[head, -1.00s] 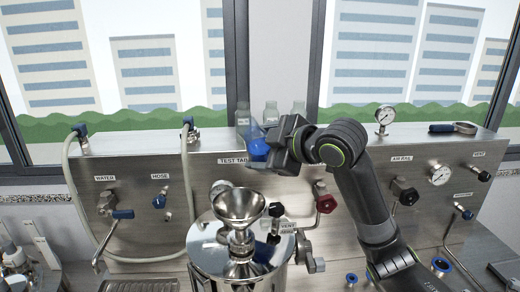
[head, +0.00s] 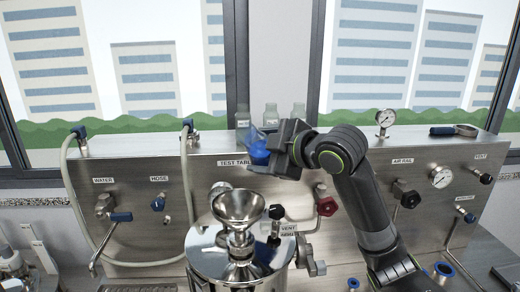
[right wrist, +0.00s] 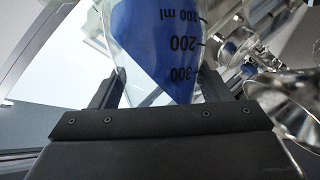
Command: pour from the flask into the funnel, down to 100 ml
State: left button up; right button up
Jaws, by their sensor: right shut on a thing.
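The flask (head: 256,147) is clear glass with blue liquid and is held up and tilted above and to the right of the funnel. My right gripper (head: 272,150) is shut on it. In the right wrist view the flask (right wrist: 160,50) sits between the two fingers, with marks at 100 ml, 200 and 300 showing; blue liquid lies behind these marks. The steel funnel (head: 238,206) stands upright on top of a shiny steel vessel (head: 225,262), its mouth open. The funnel rim also seems to show at the right of the right wrist view (right wrist: 285,90). My left gripper is out of view.
A steel panel (head: 140,180) with valves, hoses and gauges stands behind the vessel. A red knob (head: 327,206) and a black knob (head: 277,211) stick out near the funnel. Small bottles (head: 271,115) stand on the panel's top.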

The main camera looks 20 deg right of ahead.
jog(key=shift+w+d+f+n+t+b, duration=0.2)
jog(key=shift+f+n+t+b, duration=0.15)
jog(key=shift+b, duration=0.25)
jog(key=shift+r, duration=0.1)
jog(key=shift+w+f+n+t+b, duration=0.1)
jog(key=shift+f+n+t+b, duration=0.2)
jog(key=shift+b, duration=0.4)
jog(key=shift+d+f+n+b, duration=0.1)
jog(key=shift+f+n+b, duration=0.15)
jog(key=shift+b, duration=0.25)
jog(key=shift+w, duration=0.1)
jog(key=shift+b, duration=0.3)
jog(key=shift+d+f+n+t+b, duration=0.1)
jog(key=shift+f+n+t+b, duration=0.1)
jog(key=shift+n+t+b, duration=0.25)
